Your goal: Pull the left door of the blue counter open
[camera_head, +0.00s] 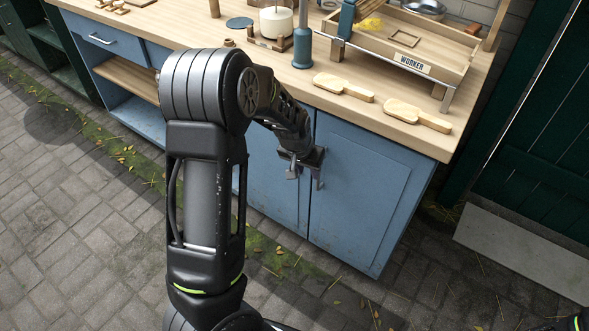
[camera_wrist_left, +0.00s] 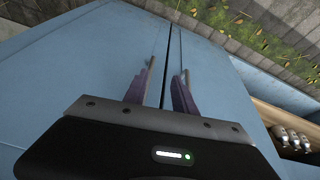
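The blue counter has a left door (camera_head: 273,185) and a right door (camera_head: 360,190), with a narrow dark gap between them. Both look shut. My left gripper (camera_head: 306,178) is in front of the doors near their meeting edges, below the worktop. In the left wrist view the left gripper (camera_wrist_left: 167,75) has its two fingers apart, one on each side of the gap. The left door (camera_wrist_left: 205,75) is on the right there, the right door (camera_wrist_left: 85,65) on the left. Thin grey bars show at the fingertips; I cannot tell whether they are door handles. My arm hides part of the left door. My right gripper is out of view.
The wooden worktop (camera_head: 440,142) holds two wooden paddles (camera_head: 343,87), a dark blue churn (camera_head: 303,48) and a wooden tray marked WORKER (camera_head: 415,65). Open shelves (camera_head: 130,80) are at the left. The paved floor (camera_head: 90,230) before the counter is clear. A green door (camera_head: 540,140) stands at the right.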

